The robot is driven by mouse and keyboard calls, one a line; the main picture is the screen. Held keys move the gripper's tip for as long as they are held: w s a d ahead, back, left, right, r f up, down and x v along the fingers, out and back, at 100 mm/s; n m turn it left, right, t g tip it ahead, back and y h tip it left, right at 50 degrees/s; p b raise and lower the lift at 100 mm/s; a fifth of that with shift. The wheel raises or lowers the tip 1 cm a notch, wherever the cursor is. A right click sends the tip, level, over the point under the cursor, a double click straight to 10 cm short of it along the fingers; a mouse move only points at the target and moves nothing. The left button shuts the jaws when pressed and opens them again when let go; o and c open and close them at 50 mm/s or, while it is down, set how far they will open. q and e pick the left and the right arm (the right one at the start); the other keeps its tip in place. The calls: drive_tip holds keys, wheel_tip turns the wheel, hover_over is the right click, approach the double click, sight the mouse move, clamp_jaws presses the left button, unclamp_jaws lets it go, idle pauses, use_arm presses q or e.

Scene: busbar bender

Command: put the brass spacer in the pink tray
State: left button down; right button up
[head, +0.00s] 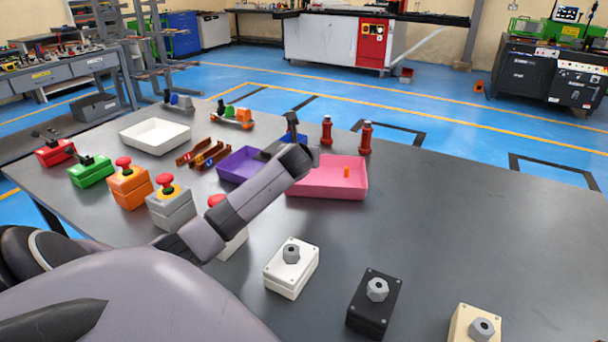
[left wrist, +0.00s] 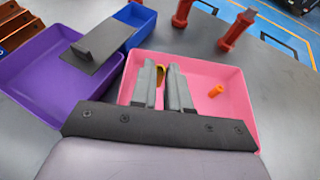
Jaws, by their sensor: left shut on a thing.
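The pink tray (head: 345,180) stands on the table, right of the purple tray. It also shows in the left wrist view (left wrist: 236,120). My left gripper (left wrist: 166,72) is over the left part of the pink tray, pointing down into it. It is shut on the brass spacer (left wrist: 160,76), a small yellow piece mostly hidden between the fingers. I cannot tell how high the spacer is above the tray floor. In the head view my left wrist hides the fingers and the spacer. An orange cylinder (left wrist: 216,91) stands in the right part of the pink tray. My right gripper is not in view.
Two red posts (head: 326,130) stand behind. Switch boxes (head: 291,268) line the front. The table's right side is clear.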

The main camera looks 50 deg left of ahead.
use_arm(q)
drive_tip(key=shift+f+b, duration=0.4)
drive_tip(key=shift+f, duration=2.7)
drive_tip(key=shift+f, duration=0.2)
drive_tip(key=c, duration=1.1)
unclamp_jaws()
drive_tip(key=shift+r, duration=0.2)
drive_tip(key=shift+s+d+r, duration=0.25)
drive_tip(key=shift+s+d, duration=0.05)
drive_tip(key=p+v, duration=0.1)
drive_tip(key=v, duration=1)
drive_tip(key=shift+s+p, duration=0.1)
drive_tip(key=shift+p, duration=0.2)
drive_tip(key=shift+f, duration=0.1)
